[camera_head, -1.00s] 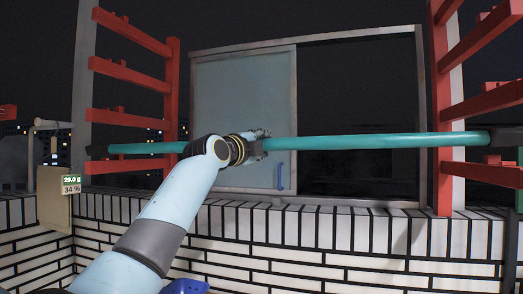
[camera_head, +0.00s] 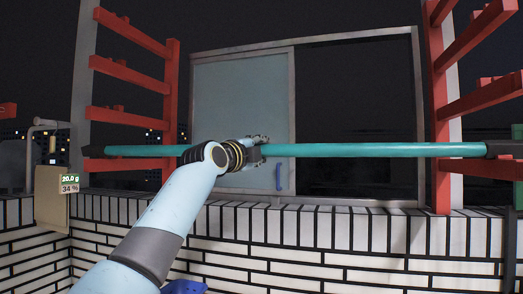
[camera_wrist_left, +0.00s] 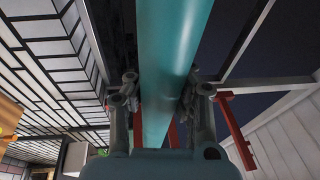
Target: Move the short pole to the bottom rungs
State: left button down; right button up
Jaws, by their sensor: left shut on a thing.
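The short pole (camera_head: 370,150) is a long teal bar with dark ends. It runs nearly level across the head view, in front of the window. My left gripper (camera_head: 262,150) is shut on the pole left of its middle. In the left wrist view the pole (camera_wrist_left: 172,60) passes between the two fingers of my left gripper (camera_wrist_left: 163,98). The red left rack (camera_head: 130,72) has several rungs, and the pole's left end is close to a lower one. The red right rack (camera_head: 480,100) stands by the pole's right end. I cannot tell whether the ends touch the rungs. My right gripper is not seen.
A window frame (camera_head: 300,45) with a blue handle (camera_head: 279,176) stands behind the pole. A white brick wall (camera_head: 330,250) lies below. A beige box with a small display (camera_head: 70,183) is at the left.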

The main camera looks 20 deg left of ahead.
pick_arm(q)
jog(key=shift+f, duration=0.6)
jog(key=c, duration=1.2)
grip_release()
jog(key=shift+w, duration=0.2)
jog(key=shift+o, duration=0.2)
jog(key=shift+r, duration=0.15)
jog(key=shift+s, duration=0.1)
jog(key=shift+p+v, duration=0.3)
jog(key=shift+v, duration=0.65)
jog(key=r+p+v, duration=0.1)
jog(key=v, duration=0.7)
jog(key=shift+f+p, duration=0.25)
jog(key=shift+p, duration=0.15)
jog(key=shift+f, duration=0.15)
